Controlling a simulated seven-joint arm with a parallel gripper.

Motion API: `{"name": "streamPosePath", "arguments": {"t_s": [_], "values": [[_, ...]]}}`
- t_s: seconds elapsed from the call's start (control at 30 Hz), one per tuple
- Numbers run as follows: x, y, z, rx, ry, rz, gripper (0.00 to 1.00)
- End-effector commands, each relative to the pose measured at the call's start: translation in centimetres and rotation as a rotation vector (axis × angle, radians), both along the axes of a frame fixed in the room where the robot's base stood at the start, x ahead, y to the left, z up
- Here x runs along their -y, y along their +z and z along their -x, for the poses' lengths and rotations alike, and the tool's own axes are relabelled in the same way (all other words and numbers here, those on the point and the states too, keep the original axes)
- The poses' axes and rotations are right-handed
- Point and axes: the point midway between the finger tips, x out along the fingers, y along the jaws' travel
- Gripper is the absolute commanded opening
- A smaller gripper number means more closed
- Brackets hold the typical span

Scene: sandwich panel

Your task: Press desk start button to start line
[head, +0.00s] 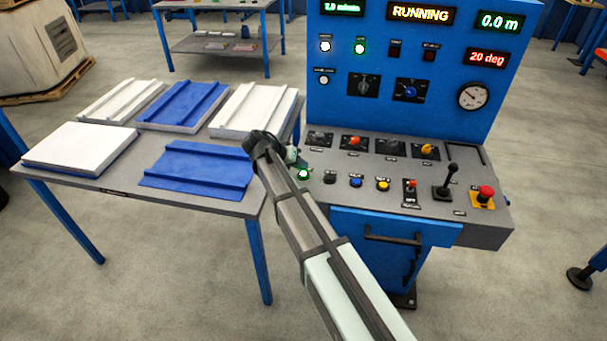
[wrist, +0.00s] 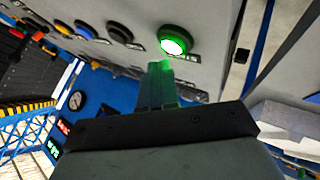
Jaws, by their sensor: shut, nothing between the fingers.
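The green start button (head: 303,174) is lit at the left end of the front row on the grey desk of the blue console. It also shows in the wrist view, glowing green with a white centre (wrist: 175,45). My gripper (wrist: 160,68) is shut and empty, its fingertips close to the button and tinted by its green light. I cannot tell if they touch it. In the head view my arm hides most of the gripper. The display (head: 420,13) on the upright panel reads RUNNING, and a green lamp (head: 360,48) is lit.
Black (head: 329,178), blue (head: 356,182) and yellow (head: 383,185) buttons sit right of the green one. A joystick (head: 448,184) and red emergency stop (head: 485,194) stand further right. A table (head: 103,190) with white and blue panels is close on the left.

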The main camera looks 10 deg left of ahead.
Motion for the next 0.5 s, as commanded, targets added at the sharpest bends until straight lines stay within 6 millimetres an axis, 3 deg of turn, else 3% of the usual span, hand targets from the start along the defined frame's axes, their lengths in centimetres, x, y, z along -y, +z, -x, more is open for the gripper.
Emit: {"name": "streamPosePath", "arguments": {"t_s": [0.27, 0.5], "values": [[0.0, 0.1, 0.0, 0.000, 0.000, 0.000, 0.00], [0.0, 1.3, 0.0, 0.001, 0.000, 0.000, 0.00]]}}
